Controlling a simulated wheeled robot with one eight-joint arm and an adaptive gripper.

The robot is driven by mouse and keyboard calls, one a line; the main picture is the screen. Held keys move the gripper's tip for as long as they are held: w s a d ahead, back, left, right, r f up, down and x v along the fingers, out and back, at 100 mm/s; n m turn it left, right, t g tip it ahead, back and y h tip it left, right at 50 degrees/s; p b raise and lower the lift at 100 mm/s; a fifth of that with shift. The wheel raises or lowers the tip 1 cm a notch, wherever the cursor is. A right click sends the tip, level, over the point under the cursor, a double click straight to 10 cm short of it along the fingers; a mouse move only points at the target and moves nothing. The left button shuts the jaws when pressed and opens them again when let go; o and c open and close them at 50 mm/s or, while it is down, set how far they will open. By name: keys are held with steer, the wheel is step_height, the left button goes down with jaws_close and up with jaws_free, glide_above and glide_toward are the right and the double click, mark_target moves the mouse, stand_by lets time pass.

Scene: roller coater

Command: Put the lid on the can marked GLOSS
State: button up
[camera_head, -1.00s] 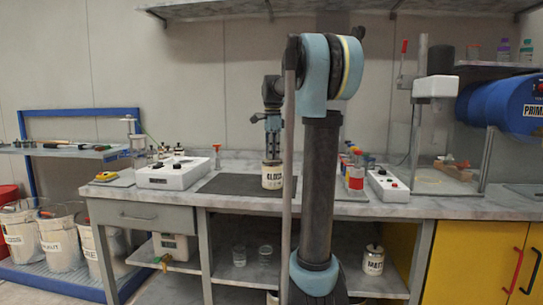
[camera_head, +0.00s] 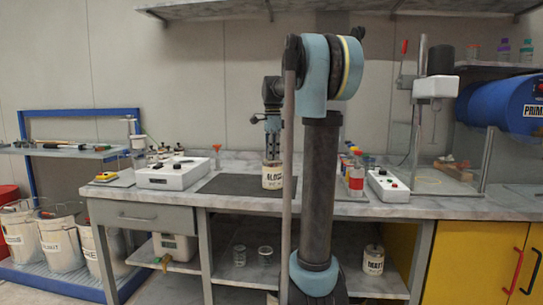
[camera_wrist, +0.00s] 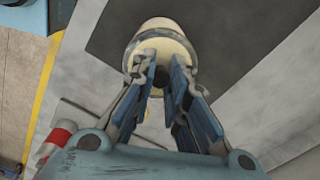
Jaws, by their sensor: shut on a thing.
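The can marked GLOSS (camera_head: 272,181) stands upright on the dark mat on the bench, left of my arm's column. My gripper (camera_head: 272,156) points down directly over the can. In the wrist view, my gripper (camera_wrist: 159,72) is shut on the lid (camera_wrist: 148,45) at its middle, with the can (camera_wrist: 160,23) beneath it. The lid is pale, and the fingers cover its centre. The lid lies at the can's mouth; I cannot tell whether it is fully seated or a thin gap is left.
The dark mat (camera_head: 225,184) is otherwise clear. A white box with knobs (camera_head: 172,174) is on the left, and a red-labelled bottle (camera_head: 355,180) and white control box (camera_head: 388,186) on the right. Another lidded can (camera_head: 373,262) stands on the lower shelf.

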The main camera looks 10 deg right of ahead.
steer(key=shift+f, duration=0.1)
stand_by(0.7)
steer(key=o, duration=0.8)
steer(key=shift+o, duration=0.2)
steer(key=o, duration=0.5)
steer(key=shift+r, duration=3.5)
steer(key=shift+c, duration=0.3)
